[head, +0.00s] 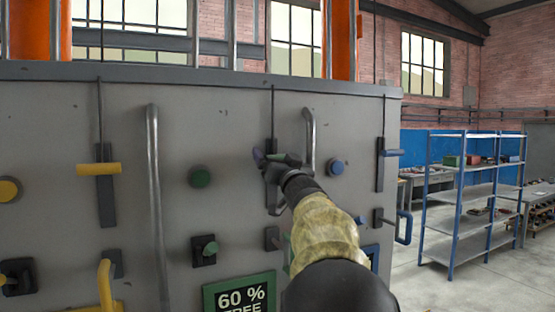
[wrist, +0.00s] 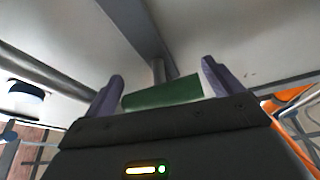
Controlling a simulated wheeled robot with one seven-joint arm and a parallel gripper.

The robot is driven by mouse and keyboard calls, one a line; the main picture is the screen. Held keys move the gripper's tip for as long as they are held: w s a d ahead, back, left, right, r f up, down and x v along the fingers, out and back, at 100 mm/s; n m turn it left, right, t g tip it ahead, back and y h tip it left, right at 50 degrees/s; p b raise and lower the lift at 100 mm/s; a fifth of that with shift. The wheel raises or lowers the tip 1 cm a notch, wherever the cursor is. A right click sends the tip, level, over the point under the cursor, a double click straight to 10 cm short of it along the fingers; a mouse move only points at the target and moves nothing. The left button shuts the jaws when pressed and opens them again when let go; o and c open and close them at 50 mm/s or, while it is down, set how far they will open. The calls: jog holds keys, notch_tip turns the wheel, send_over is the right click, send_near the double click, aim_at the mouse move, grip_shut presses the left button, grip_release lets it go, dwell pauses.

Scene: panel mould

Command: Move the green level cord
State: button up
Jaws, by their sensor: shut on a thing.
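The green level cord's handle (wrist: 163,92) is a green bar lying crosswise between the two purple fingers of my gripper (wrist: 162,84) in the wrist view, and the gripper is shut on it. In the head view my gripper (head: 268,160) is at the panel, in front of a dark vertical slot plate (head: 271,146). A thin dark cord (head: 272,108) runs up from there to the panel's top edge. The handle is hidden behind my gripper in the head view.
A yellow cord handle (head: 98,169) hangs to the left and a blue one (head: 393,153) to the right. A grey vertical bar handle (head: 309,140) stands close right of my gripper. A green knob (head: 201,177) and blue knob (head: 336,167) also stick out.

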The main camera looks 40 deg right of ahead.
jog(key=o, duration=1.1)
jog(key=shift+s+a+r, duration=0.1)
jog(key=shift+r, duration=0.35)
jog(key=shift+f, duration=0.15)
jog(key=shift+s+f, duration=0.1)
jog(key=shift+f, duration=0.1)
jog(key=b+v, duration=0.8)
jog(key=v, duration=0.9)
jog(key=shift+r, duration=0.15)
